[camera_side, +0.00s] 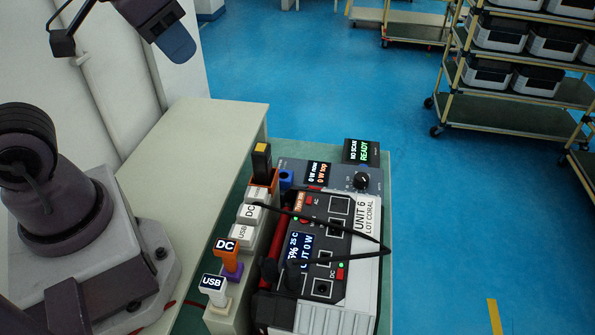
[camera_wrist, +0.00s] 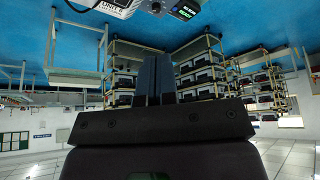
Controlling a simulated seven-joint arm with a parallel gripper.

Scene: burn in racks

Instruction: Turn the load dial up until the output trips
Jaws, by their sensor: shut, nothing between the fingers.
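The load dial (camera_side: 361,180) is a round black knob on a grey-blue load box (camera_side: 330,176) behind the power unit. The box's small display (camera_side: 318,174) reads 0 W now and 0 W top. The power unit (camera_side: 335,230) is dark with a white label, UNIT 6 LOT CORAL. Its screen (camera_side: 300,252) reads 25 C and OUT 0 W, partly covered by a black plug. Green lights glow on its panel. My gripper (camera_side: 180,52) hangs high at the upper left, far from the dial. Its fingers (camera_wrist: 156,62) are together and empty in the wrist view.
A black sign (camera_side: 361,151) reads NO SCAN, READY. A holder left of the unit carries plugs labelled USB (camera_side: 213,283) and DC (camera_side: 227,246), plus a black-and-yellow one (camera_side: 262,160). A black cable (camera_side: 345,236) loops over the unit. Racks (camera_side: 515,90) stand beyond.

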